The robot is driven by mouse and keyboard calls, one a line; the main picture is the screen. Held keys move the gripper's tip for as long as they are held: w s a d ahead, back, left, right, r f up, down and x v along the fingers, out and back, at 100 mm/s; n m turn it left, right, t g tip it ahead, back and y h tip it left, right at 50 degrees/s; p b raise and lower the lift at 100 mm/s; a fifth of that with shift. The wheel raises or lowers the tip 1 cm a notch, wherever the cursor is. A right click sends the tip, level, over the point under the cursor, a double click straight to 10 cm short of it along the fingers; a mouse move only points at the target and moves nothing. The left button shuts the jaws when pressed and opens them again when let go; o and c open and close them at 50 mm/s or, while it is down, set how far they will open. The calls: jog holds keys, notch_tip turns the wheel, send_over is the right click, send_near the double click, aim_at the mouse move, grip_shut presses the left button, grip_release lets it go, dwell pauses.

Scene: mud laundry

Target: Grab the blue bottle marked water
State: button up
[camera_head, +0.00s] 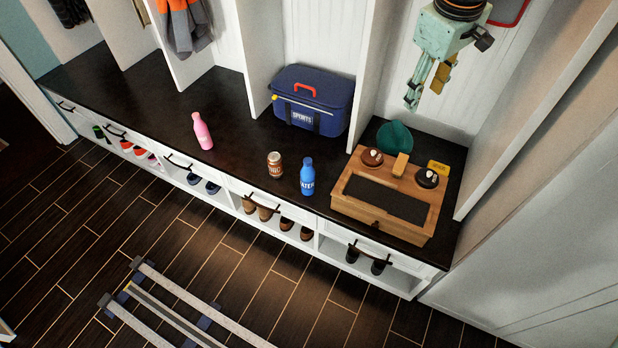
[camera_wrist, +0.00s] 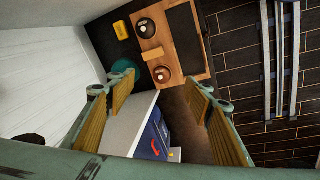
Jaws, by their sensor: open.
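The blue bottle (camera_head: 307,177) with white lettering stands upright on the dark bench top, near its front edge. My gripper (camera_head: 427,97) hangs at the upper right in the head view, high above the right end of the bench and well away from the bottle. Its two fingers are apart with nothing between them. The fingers also show in the wrist view (camera_wrist: 160,100), spread on both sides of the picture. I cannot make out the blue bottle in the wrist view.
A brown can (camera_head: 274,165) stands just left of the bottle, and a pink bottle (camera_head: 202,131) farther left. A wooden box (camera_head: 385,222) sits to the right. A blue sports bag (camera_head: 318,97) is behind. White dividers (camera_head: 262,60) split the bench's back.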

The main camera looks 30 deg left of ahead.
aim_at(307, 160)
jog(key=s+a+f+n+g, duration=0.1)
jog(key=s+a+f+n, duration=0.15)
jog(key=a+f, duration=1.5)
jog(key=s+a+f+n, duration=0.1)
jog(key=s+a+f, duration=0.1)
jog(key=f, duration=0.4)
jog(key=s+a+f+n+g+p, duration=0.1)
jog(key=s+a+f, duration=0.2)
jog(key=a+f, duration=0.2)
jog(key=s+a+f+n, duration=0.1)
jog(key=a+f, duration=0.3)
jog(key=f, duration=0.4)
jog(key=shift+s+a+f+n+h, duration=0.1)
jog(key=shift+s+f+n+h, duration=0.1)
jog(key=shift+s, duration=0.25)
jog(key=shift+s+a+f+n+h, duration=0.1)
jog(key=shift+s+n, duration=0.05)
jog(key=shift+s, duration=0.25)
jog(key=shift+f+b, duration=0.45)
jog(key=shift+f, duration=3.8)
jog(key=shift+w+f+b, duration=0.15)
jog(key=shift+f+b, duration=0.5)
jog(key=shift+f, duration=1.95)
jog(key=shift+c, duration=0.2)
